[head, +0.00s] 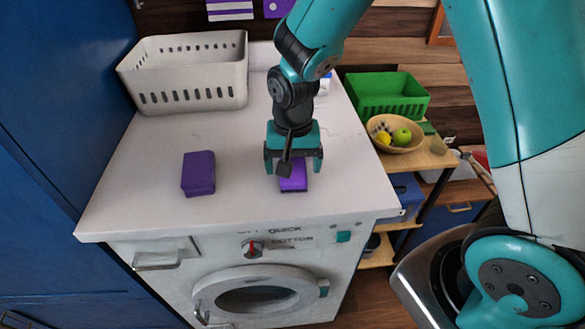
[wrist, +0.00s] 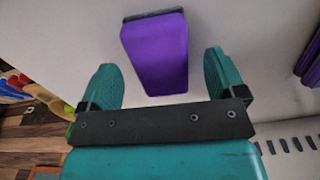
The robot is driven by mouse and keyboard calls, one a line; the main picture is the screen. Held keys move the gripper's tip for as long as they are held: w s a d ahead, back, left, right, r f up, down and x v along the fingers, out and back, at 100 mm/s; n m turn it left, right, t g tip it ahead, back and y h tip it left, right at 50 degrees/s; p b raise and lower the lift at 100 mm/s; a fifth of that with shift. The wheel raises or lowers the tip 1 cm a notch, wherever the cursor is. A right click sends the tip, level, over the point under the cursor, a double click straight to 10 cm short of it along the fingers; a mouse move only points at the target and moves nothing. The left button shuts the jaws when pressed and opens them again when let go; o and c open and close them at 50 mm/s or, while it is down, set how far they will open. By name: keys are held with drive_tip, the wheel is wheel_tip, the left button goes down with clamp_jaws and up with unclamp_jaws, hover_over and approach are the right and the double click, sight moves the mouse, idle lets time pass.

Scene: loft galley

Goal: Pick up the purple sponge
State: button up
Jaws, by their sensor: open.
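A purple sponge (head: 293,180) with a dark layer along its lower edge lies on the white top of the washing machine. My gripper (head: 293,171) is above it, pointing down, open and empty, with its teal fingers to either side of it. In the wrist view the sponge (wrist: 155,55) shows between and beyond the two fingers of my gripper (wrist: 161,62), with visible gaps on both sides. Part of the sponge is hidden by my gripper in the head view. A second purple block (head: 198,173) stands to the left, apart from the gripper; its edge shows in the wrist view (wrist: 310,68).
A white slotted basket (head: 190,75) stands at the back left of the white top (head: 150,150). At right, a shelf holds a green crate (head: 388,97) and a wooden bowl (head: 410,143) of fruit. A blue cabinet (head: 60,110) borders the left.

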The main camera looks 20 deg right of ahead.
wheel_tip(320, 180, down, 2)
drive_tip(key=shift+f, duration=0.1)
drive_tip(key=shift+c, duration=0.2)
drive_tip(key=c, duration=1)
drive_tip(key=shift+o, duration=0.2)
wheel_tip(320, 180, up, 20)
drive_tip(key=shift+b, duration=0.3)
